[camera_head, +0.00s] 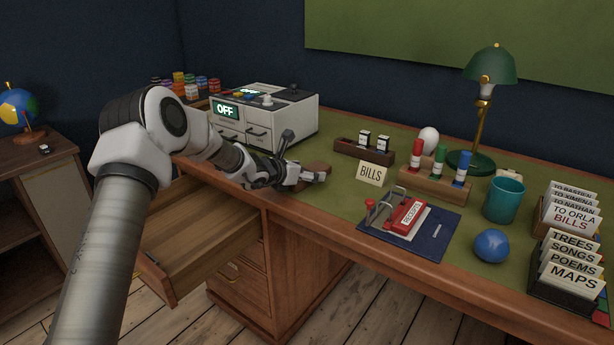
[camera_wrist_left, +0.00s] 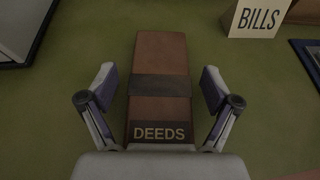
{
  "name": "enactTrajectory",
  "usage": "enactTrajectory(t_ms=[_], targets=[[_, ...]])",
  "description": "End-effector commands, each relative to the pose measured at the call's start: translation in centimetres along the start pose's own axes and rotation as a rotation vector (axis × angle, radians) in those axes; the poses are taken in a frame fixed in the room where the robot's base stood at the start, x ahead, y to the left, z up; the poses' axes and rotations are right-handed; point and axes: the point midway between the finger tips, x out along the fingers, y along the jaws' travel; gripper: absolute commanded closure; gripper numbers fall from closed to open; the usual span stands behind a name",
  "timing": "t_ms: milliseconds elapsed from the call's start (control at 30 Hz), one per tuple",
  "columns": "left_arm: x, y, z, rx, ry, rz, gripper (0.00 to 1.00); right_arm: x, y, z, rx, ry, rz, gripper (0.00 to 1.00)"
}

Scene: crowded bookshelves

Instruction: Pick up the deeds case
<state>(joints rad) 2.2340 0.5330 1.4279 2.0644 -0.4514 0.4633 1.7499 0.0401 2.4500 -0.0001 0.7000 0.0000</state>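The deeds case (camera_wrist_left: 160,65) is a flat brown case with a dark band across it and a "DEEDS" label at its near end. It lies on the green desk top, and in the head view (camera_head: 319,167) it is partly hidden behind my left gripper. My left gripper (camera_head: 318,177) is over the desk at the case. In the left wrist view its two fingers (camera_wrist_left: 158,88) stand open, one on each side of the case, with a gap of green on both sides. My right gripper is not in view.
A "BILLS" card (camera_head: 371,173) stands right of the case. A white box machine reading "OFF" (camera_head: 264,115) stands behind to the left. A stamp rack (camera_head: 364,150) is behind the case. An open, empty-looking drawer (camera_head: 190,240) juts out below my left arm.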

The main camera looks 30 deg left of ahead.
Motion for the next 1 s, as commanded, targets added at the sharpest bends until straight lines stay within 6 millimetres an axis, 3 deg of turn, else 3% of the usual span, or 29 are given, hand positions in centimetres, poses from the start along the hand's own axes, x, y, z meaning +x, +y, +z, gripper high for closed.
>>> enactTrajectory(t_ms=[33,133,167,533,767,867,1000], targets=[[0.0,0.0,0.0,0.0,0.0,0.0,0.37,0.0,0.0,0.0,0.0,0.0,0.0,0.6],[0.0,0.0,0.0,0.0,0.0,0.0,0.72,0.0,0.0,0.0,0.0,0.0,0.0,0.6],[0.0,0.0,0.0,0.0,0.001,0.0,0.79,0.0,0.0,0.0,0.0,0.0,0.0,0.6],[-0.1,0.0,0.2,0.001,0.001,0.0,0.79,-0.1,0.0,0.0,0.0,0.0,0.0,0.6],[-0.9,0.0,2.2,0.001,-0.001,0.0,0.79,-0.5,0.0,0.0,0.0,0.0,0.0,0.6],[-1.5,0.0,3.5,0.001,-0.002,-0.001,0.79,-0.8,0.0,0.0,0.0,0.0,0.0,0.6],[-3.9,-0.2,2.3,-0.007,-0.003,-0.002,0.79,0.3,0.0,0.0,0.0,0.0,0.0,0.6]])
